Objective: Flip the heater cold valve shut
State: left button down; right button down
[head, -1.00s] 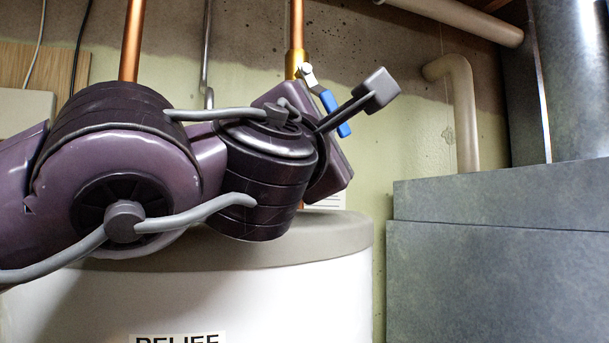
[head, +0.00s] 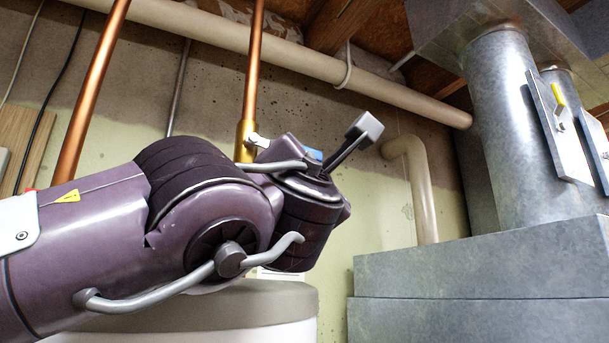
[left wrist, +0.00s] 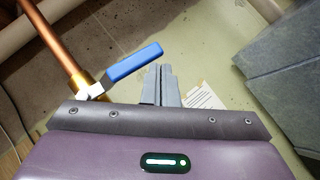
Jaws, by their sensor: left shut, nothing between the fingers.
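The heater cold valve is a brass body (head: 245,140) on a vertical copper pipe, with a metal hub and a blue lever handle (head: 313,154). In the head view my arm hides most of the handle. In the left wrist view the whole blue handle (left wrist: 133,63) shows, sticking out roughly crosswise to the copper pipe. My left gripper (left wrist: 159,70) is shut and empty, its fingertips just beneath the handle's free end; I cannot tell whether they touch. In the head view its fingers are hidden behind my wrist. My right gripper is not in view.
The white heater tank with its grey top (head: 250,303) stands below my arm. A second copper pipe (head: 90,90) rises behind my arm at left. A beige pipe (head: 424,190) and grey metal ductwork (head: 480,262) stand at right. A beige pipe (head: 300,55) crosses overhead.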

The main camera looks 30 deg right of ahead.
pick_arm(q)
jog(key=shift+d+r+p, duration=0.3)
jog(key=shift+d+r, duration=0.05)
jog(key=shift+r, duration=0.3)
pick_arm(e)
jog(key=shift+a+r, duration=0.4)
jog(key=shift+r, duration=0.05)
